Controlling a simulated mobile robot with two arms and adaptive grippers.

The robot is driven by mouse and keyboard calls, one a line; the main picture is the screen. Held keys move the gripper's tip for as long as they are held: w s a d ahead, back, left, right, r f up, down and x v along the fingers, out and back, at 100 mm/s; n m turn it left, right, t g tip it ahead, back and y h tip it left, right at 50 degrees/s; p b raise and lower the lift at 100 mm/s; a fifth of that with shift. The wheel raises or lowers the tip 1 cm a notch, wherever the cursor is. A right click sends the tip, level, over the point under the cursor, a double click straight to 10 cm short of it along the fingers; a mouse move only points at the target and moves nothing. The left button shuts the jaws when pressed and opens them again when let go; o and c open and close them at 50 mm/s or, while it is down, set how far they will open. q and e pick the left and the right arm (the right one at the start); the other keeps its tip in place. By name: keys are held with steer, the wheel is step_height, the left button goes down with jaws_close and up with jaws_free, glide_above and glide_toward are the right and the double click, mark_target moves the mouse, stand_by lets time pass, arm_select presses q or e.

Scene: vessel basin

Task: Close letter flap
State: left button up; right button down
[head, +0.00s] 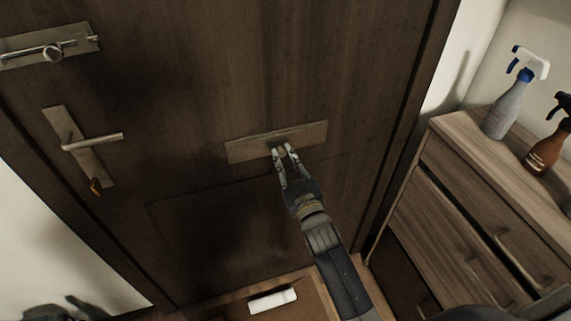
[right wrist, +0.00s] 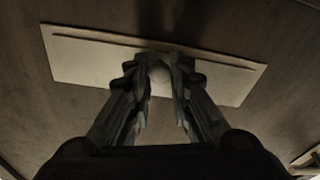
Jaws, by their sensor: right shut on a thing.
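The letter flap (head: 308,134) is a flat metal plate on the dark wooden door (head: 230,60), in the middle of the head view. In the right wrist view the letter flap (right wrist: 80,62) runs across the upper part, tilted, with a thin line along its upper side. My right gripper (head: 282,149) is at the plate's lower middle, its fingertips touching or very near it. In the right wrist view the right gripper (right wrist: 160,70) has its fingers on a small pale part between the tips, mostly hidden. Whether the flap is raised is hard to tell. My left gripper is not clearly visible.
A door handle (head: 92,141) with a key below and a slide bolt (head: 50,50) are on the door's left. A wooden drawer cabinet (head: 450,185) with spray bottles (head: 506,108) stands at right. A white roll-like object (head: 272,300) lies at the door's foot.

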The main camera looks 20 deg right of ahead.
stand_by(0.4)
steer(key=c, duration=1.5)
jaws_free()
steer(key=shift+o, duration=0.2)
steer(key=s+f, duration=0.1)
steer(key=s, duration=1.1)
steer(key=shift+d+f, duration=0.3)
steer(key=shift+d, duration=0.1)
steer(key=shift+w, duration=0.1)
